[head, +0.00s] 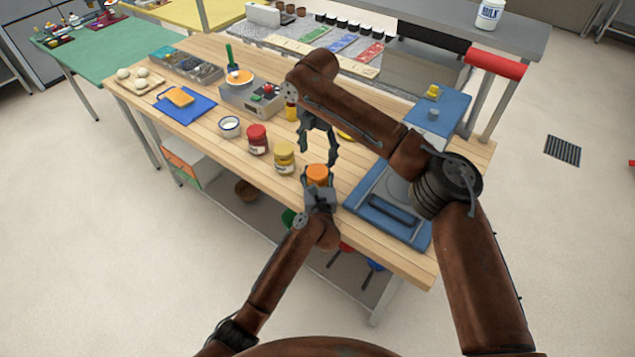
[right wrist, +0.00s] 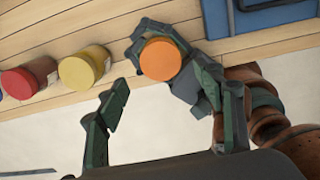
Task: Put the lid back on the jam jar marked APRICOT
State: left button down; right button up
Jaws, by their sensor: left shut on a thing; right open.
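My left gripper (head: 318,189) is shut around an orange-topped jar (head: 317,174) at the table's front edge. In the right wrist view the jar's round orange top (right wrist: 160,60) shows from above, with the left gripper's fingers (right wrist: 155,38) around it. I cannot tell whether this orange top is a lid or the jam, and no label is readable. My right gripper (head: 319,157) is open and empty above the jar, fingers pointing down. It also shows in the right wrist view (right wrist: 162,84), its fingers spread to either side.
A yellow-lidded jar (head: 284,157) and a red-lidded jar (head: 257,138) stand just left of the held jar. A blue tray (head: 398,225) lies to the right, under my right arm.

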aim_at(318, 171)
notch_tip(318, 171, down, 7)
jog(key=shift+w+r, duration=0.1)
jog(key=shift+r, duration=0.1)
dwell(0.3)
